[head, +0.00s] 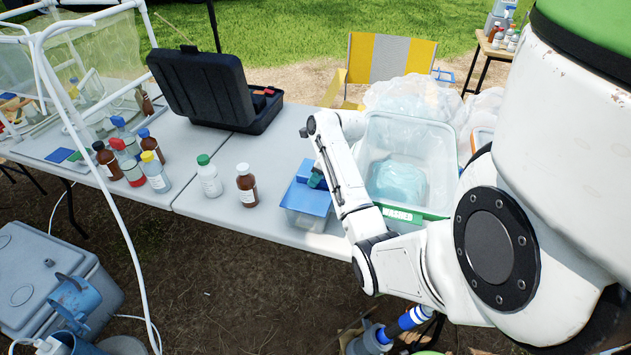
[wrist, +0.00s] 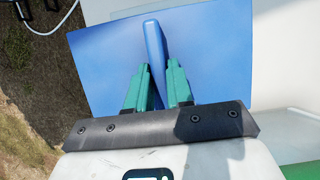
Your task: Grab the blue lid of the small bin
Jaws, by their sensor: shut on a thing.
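The small bin (head: 304,218) is a clear box on the white table, near its front edge. Its blue lid (head: 305,198) covers its top in the head view, and it fills the upper middle of the wrist view (wrist: 105,70). A raised blue ridge (wrist: 154,45) runs across the lid. My gripper (wrist: 158,80) has green fingers, one on each side of this ridge, and is shut on it. In the head view my gripper (head: 317,181) is partly hidden by my arm. Whether the lid is lifted off the bin cannot be told.
A large clear tub (head: 440,140) with a bag inside stands right of the small bin. Several bottles (head: 209,178) stand to the left. An open black case (head: 205,90) is behind. The table (head: 275,160) is clear between bottles and bin.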

